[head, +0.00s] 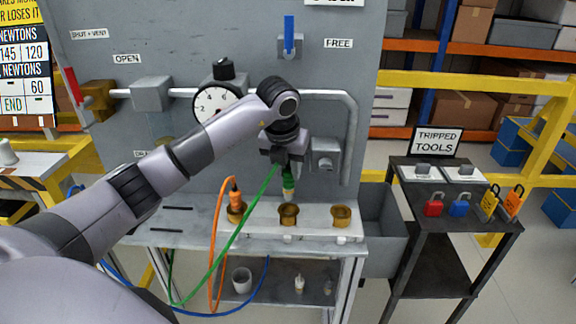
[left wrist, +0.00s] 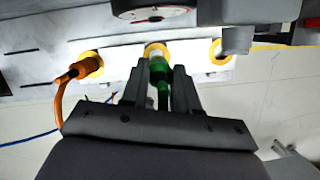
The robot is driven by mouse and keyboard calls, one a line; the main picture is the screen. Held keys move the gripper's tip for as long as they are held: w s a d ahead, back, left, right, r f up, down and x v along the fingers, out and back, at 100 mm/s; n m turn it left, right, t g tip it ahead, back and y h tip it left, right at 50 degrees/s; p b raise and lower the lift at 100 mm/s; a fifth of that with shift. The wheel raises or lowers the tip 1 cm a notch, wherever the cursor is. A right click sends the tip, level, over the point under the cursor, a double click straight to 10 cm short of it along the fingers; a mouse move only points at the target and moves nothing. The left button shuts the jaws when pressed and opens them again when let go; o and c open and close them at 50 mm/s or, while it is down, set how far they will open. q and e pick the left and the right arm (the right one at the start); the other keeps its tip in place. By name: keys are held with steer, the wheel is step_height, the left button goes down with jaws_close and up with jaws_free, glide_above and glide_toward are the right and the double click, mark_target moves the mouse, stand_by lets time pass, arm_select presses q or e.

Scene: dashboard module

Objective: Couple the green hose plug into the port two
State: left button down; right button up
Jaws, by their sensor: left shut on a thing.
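My left gripper (head: 281,160) is shut on the green hose plug (head: 288,183), which points down with a pale lower end. In the left wrist view the green plug (left wrist: 161,70) sits between the two dark fingers. The middle brass port (head: 289,214) is directly below the plug tip in the head view; it also shows as a yellow ring (left wrist: 155,49) beyond the plug in the left wrist view. The tip looks just above the port's rim; whether it touches cannot be told. The green hose (head: 240,222) hangs down to the left. My right gripper is not in view.
An orange plug (head: 236,193) stands in the left port (head: 237,212), its hose looping below. The right port (head: 340,214) is empty. A gauge (head: 214,103) and pipes are on the grey panel behind. A tool table (head: 450,215) with padlocks stands at right.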

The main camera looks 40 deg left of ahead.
mark_target(288, 199)
arm_select(q)
steer(key=shift+f+b, duration=1.8)
steer(key=shift+f, duration=0.95)
steer(key=shift+f+b, duration=0.45)
steer(key=shift+f, duration=0.3)
steer(key=c, duration=0.8)
jaws_free()
steer(key=v, duration=0.7)
steer(key=shift+s+r, duration=0.1)
